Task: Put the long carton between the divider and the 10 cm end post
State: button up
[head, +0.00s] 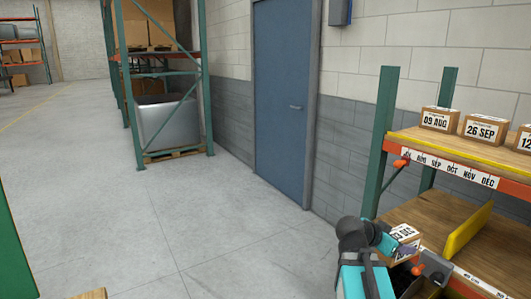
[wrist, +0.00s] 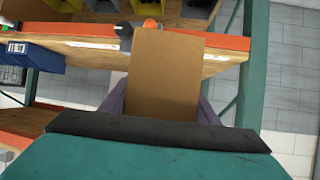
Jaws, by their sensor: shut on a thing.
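My gripper (head: 404,250) is shut on a brown carton (head: 405,235) at the near left end of the lower shelf. The carton has a white label on top, too small to read. In the wrist view the carton (wrist: 165,75) stands between the two purple fingers, in front of the shelf's orange beam. A yellow divider (head: 468,230) stands on the wooden lower deck (head: 492,248), right of the carton. A green end post (head: 380,140) rises at the shelf's left end, behind the carton. I cannot tell whether the carton touches the deck.
The upper shelf holds several dated cartons (head: 440,119) above an orange beam with month labels (head: 450,168). An orange knob (wrist: 151,24) shows just behind the carton. A blue box (wrist: 38,57) is at left in the wrist view. The floor (head: 220,240) left of the shelf is clear.

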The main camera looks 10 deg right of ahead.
jog(key=w+a+r+n+t+y, duration=0.1)
jog(key=w+a+n+t+y, duration=0.2)
jog(key=a, duration=0.7)
jog(key=w+a+r+n+t+y+b, duration=0.1)
jog(key=w+a+r+n+t+y, duration=0.1)
jog(key=w+a+n+y, duration=0.3)
jog(key=w+a+r+n+t+y+b, duration=0.1)
jog(key=w+a+r+n+t+y, duration=0.1)
jog(key=w+a+n, duration=0.4)
jog(key=w+a+t+y, duration=0.1)
jog(key=w+a, duration=0.4)
jog(key=a, duration=0.6)
jog(key=shift+a+n+t+y, duration=0.15)
jog(key=shift+n+t+y, duration=0.25)
jog(key=shift+t, duration=0.1)
jog(key=shift+a, duration=0.15)
